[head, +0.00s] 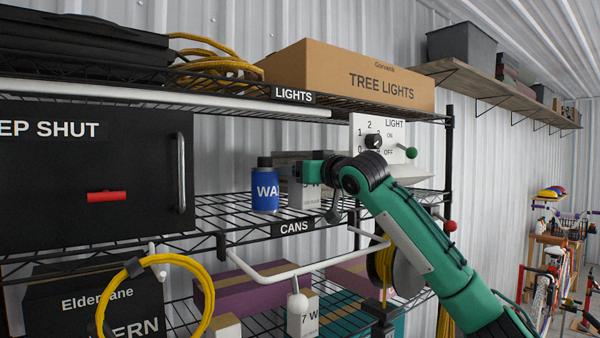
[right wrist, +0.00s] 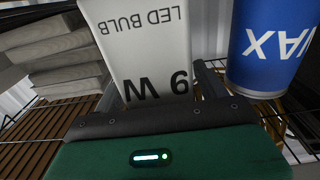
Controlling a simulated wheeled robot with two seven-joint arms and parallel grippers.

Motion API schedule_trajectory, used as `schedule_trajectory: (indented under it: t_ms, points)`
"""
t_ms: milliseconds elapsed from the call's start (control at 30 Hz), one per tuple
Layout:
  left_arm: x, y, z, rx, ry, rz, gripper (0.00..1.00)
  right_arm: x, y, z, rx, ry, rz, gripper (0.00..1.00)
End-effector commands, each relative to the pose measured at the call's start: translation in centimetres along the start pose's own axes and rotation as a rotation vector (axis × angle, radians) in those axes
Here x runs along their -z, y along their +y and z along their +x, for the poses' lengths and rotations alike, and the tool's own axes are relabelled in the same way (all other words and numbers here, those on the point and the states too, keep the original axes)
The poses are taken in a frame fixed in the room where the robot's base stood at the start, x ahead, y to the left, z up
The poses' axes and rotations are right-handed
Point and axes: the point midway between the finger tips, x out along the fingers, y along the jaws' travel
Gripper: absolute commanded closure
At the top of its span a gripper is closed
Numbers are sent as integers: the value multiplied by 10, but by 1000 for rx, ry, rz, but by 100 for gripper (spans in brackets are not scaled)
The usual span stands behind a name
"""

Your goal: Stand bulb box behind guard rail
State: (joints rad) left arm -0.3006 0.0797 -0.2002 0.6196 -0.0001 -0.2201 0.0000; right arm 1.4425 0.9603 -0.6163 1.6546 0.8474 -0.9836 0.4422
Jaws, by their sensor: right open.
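A white bulb box (right wrist: 145,45) marked LED BULB and 9 W fills the middle of the right wrist view. In the head view the box (head: 298,196) stands on the CANS shelf, partly hidden by my arm. My right gripper (right wrist: 158,82) is open, with one finger on each side of the box; contact cannot be told. A white guard rail (head: 270,277) with a round knob runs across the front below the CANS shelf. Another bulb box (head: 302,316), marked 7 W, stands behind the rail on the lower shelf. My left gripper is not in view.
A blue WAX can (head: 265,190) stands close beside the 9 W box, with grey stacked pieces (right wrist: 55,55) on its other side. A yellow cable loop (head: 205,290) hangs at the front left. The TREE LIGHTS carton (head: 350,80) sits on the shelf above.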

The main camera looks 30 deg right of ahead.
Motion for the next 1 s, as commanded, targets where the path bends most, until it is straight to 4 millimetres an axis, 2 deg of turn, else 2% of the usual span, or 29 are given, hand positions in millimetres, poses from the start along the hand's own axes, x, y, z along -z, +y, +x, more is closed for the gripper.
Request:
schedule_trajectory:
  t_ms: [167,300,500,600,733,1000]
  points:
    - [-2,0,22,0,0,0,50,-6,0,-28,0,3,-1,26]
    - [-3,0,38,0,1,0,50,-7,0,-58,-1,4,-2,26]
    - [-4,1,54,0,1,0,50,-5,0,-96,-1,3,-1,26]
    - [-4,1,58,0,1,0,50,-3,0,-108,0,2,-1,26]
    - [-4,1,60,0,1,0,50,-2,0,-115,0,1,-1,26]
    - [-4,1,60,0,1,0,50,-1,0,-117,0,0,-1,26]
